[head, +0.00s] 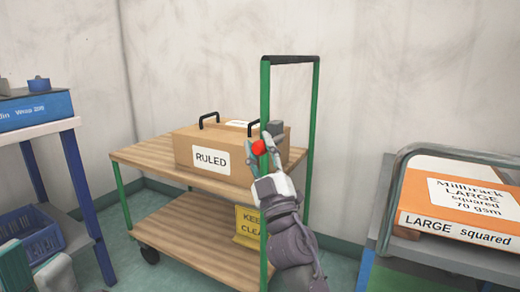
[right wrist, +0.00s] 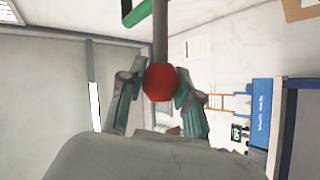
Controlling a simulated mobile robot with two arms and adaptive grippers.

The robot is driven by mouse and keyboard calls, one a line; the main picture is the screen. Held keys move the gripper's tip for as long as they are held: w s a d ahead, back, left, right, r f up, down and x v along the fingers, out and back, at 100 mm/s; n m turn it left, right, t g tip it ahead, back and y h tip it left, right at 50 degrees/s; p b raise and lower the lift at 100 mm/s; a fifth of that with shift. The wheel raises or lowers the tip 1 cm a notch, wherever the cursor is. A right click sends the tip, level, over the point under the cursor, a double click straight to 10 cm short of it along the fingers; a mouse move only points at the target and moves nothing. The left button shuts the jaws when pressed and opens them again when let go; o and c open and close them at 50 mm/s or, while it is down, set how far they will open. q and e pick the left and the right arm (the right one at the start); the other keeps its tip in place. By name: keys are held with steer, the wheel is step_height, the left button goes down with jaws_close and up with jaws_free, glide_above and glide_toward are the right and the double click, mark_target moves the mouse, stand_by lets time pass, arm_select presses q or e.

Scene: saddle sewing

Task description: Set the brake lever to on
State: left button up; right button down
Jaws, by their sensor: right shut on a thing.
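The brake lever has a round red knob (head: 258,147) beside the green handle post of the wooden cart. In the right wrist view the red knob (right wrist: 160,83) sits on a grey shaft (right wrist: 160,35). My right gripper (head: 259,149) is shut on the knob, with one finger on each side of it (right wrist: 160,90). A grey block (head: 275,128) shows just behind the post.
The cart (head: 150,155) carries a box labelled RULED (head: 235,148) with black handles. A yellow sign (head: 247,222) hangs below its top. A blue-legged table (head: 70,124) stands left. Pale walls close the back.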

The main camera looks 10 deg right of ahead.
steer(key=c, duration=0.8)
jaws_free()
steer(key=v, duration=1.2)
